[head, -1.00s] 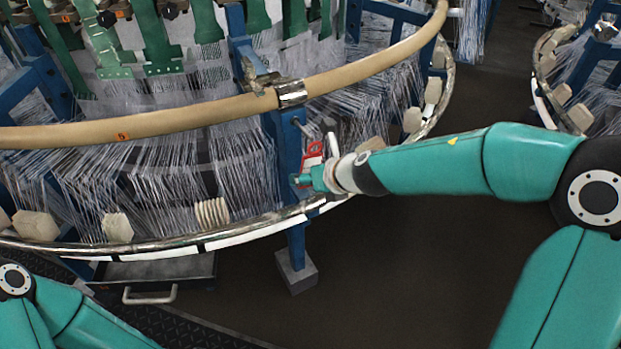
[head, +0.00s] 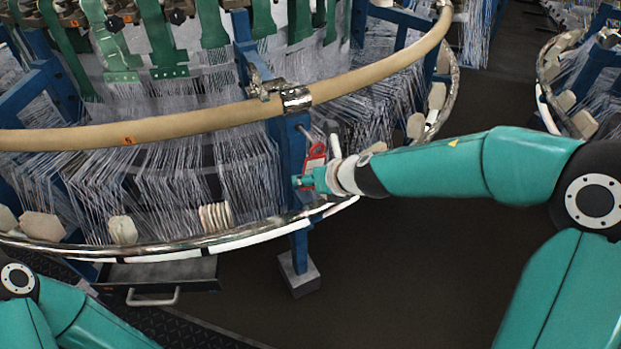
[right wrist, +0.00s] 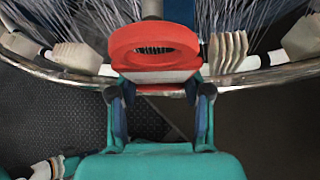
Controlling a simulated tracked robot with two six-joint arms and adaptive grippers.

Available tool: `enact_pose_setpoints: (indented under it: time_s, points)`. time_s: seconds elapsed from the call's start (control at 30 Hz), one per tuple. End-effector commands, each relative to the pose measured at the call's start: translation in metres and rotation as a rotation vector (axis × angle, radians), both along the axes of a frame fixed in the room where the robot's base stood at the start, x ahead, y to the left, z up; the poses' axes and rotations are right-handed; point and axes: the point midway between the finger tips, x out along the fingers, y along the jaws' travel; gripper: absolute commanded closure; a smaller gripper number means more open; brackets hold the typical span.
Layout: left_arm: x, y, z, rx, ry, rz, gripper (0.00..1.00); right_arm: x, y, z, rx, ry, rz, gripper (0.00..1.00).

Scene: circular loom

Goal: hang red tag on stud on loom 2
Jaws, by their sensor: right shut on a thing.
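The red tag (head: 314,157) is held upright by my right gripper (head: 319,178) in front of the loom's blue post (head: 286,160). A small metal stud (head: 305,131) sticks out from the post, just above and left of the tag. I cannot tell whether the tag touches it. My left arm shows at the lower left, but its gripper is out of view.
A tan tube (head: 190,122) curves across above the tag. A metal ring (head: 130,250) with pale blocks (head: 122,230) runs below, with many thin threads between. A drawer with a handle (head: 152,297) is at the lower left. Dark floor (head: 400,270) is clear.

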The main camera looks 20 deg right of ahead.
Motion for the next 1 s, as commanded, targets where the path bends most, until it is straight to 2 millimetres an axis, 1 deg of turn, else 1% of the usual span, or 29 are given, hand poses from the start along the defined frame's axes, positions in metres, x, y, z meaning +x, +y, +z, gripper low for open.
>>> enact_pose_setpoints:
  time_s: [0.5, 1.0]
  points:
    - [0.0, 0.0, 0.006, 0.0, 0.0, 0.0, 0.6, 0.014, 0.003, 0.0, 0.001, 0.001, 0.0, 0.93]
    - [0.0, 0.0, 0.007, 0.0, 0.0, 0.0, 0.6, 0.016, 0.003, 0.0, 0.0, 0.0, 0.0, 0.93]
